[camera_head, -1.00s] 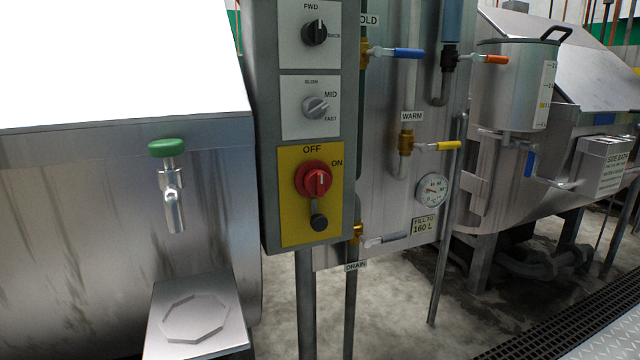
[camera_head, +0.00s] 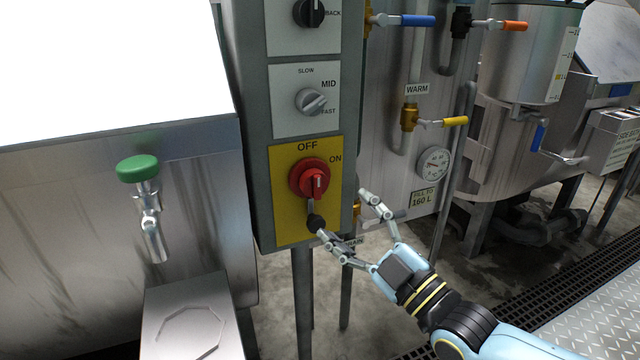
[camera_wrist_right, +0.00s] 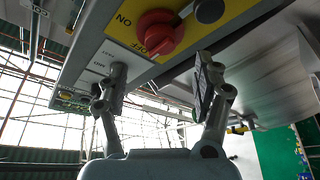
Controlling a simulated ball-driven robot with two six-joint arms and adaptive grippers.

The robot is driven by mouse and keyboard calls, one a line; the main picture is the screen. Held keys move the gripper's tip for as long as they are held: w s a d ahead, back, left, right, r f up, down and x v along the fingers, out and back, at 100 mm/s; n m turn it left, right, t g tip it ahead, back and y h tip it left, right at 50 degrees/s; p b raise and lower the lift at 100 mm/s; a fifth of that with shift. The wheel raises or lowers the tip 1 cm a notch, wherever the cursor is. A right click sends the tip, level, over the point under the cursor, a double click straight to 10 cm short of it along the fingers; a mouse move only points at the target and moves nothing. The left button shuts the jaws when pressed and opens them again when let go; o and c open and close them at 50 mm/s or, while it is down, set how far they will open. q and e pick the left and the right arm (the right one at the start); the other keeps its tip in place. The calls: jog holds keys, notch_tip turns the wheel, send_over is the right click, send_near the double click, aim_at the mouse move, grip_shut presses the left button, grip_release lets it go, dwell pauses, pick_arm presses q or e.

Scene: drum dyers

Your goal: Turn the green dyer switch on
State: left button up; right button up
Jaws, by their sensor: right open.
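The red rotary switch (camera_head: 309,178) sits on a yellow plate (camera_head: 281,211) marked OFF above and ON at upper right. Its white mark points roughly upward. A short lever with a black ball end (camera_head: 315,222) hangs below it. In the wrist view the red switch (camera_wrist_right: 158,35) and black ball (camera_wrist_right: 209,10) show beyond the fingers. My right gripper (camera_head: 343,215) is open and empty at the lower right of the switch. One fingertip appears close to the black ball; I cannot tell if they touch. My left gripper is not in view.
A green-handled tap (camera_head: 138,168) sticks out of the steel dyer at left, above a metal shelf (camera_head: 194,322). A speed knob (camera_head: 310,101) is above the switch. Pipes, a yellow valve handle (camera_head: 454,121) and a gauge (camera_head: 434,163) are at right.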

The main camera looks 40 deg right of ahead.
aim_at(322, 191)
jog(key=x, duration=0.8)
jog(key=shift+w+f, duration=0.1)
jog(key=c, duration=1.2)
